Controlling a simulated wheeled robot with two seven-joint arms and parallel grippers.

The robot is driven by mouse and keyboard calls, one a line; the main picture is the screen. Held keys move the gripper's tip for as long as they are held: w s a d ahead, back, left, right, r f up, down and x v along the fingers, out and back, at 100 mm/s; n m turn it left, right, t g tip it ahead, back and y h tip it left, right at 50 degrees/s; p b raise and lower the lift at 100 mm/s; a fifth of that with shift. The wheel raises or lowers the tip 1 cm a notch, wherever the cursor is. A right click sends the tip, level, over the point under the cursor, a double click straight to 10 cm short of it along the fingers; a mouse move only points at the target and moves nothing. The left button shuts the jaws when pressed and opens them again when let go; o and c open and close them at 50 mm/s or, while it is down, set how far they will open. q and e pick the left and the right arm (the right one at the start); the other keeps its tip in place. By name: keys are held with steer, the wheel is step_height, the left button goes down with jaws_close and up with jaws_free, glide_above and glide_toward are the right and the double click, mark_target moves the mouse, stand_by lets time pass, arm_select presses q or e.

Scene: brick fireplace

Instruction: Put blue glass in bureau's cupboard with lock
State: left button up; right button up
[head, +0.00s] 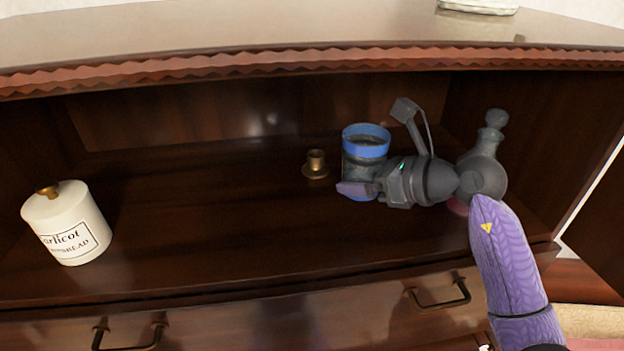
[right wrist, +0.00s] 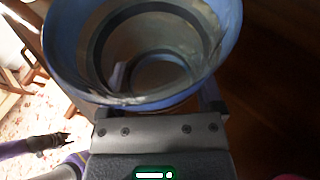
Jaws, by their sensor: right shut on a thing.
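The blue glass (head: 366,140) is a cup with a bright blue rim, upright inside the bureau's open cupboard (head: 210,205), over the right half of its dark wooden floor. My right gripper (head: 360,190) reaches in from the right and is shut on the glass, low on its side. The right wrist view looks down into the glass (right wrist: 150,50), held between the fingers (right wrist: 160,108). Whether its base touches the floor is hidden. My left gripper (right wrist: 52,141) shows small at the left of the right wrist view, with its jaws unclear. No lock can be made out.
A small brass candle holder (head: 316,164) stands just left of the glass. A white lidded jar (head: 66,225) is at the far left. A dark open door (head: 600,225) is at the right. The middle floor is clear.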

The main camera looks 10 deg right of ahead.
mark_target(360, 223)
step_height(360, 223, down, 6)
steer(key=shift+s+f+p, duration=0.15)
steer(key=shift+f+p, duration=0.05)
steer(key=shift+p, duration=0.1)
steer(key=shift+s+f, duration=0.1)
steer(key=shift+f, duration=0.15)
steer(key=o, duration=1.3)
steer(key=shift+c, duration=0.2)
steer(key=shift+r, duration=0.15)
steer(key=shift+s+d+r, duration=0.1)
steer(key=shift+d, duration=0.1)
steer(key=b+v, duration=0.2)
steer(key=v, duration=0.8)
steer(key=shift+s+d+b, duration=0.2)
steer(key=shift+d+b, duration=0.05)
steer(key=shift+b, duration=0.15)
steer(key=shift+s+d+r, duration=0.25)
steer(key=shift+s, duration=0.1)
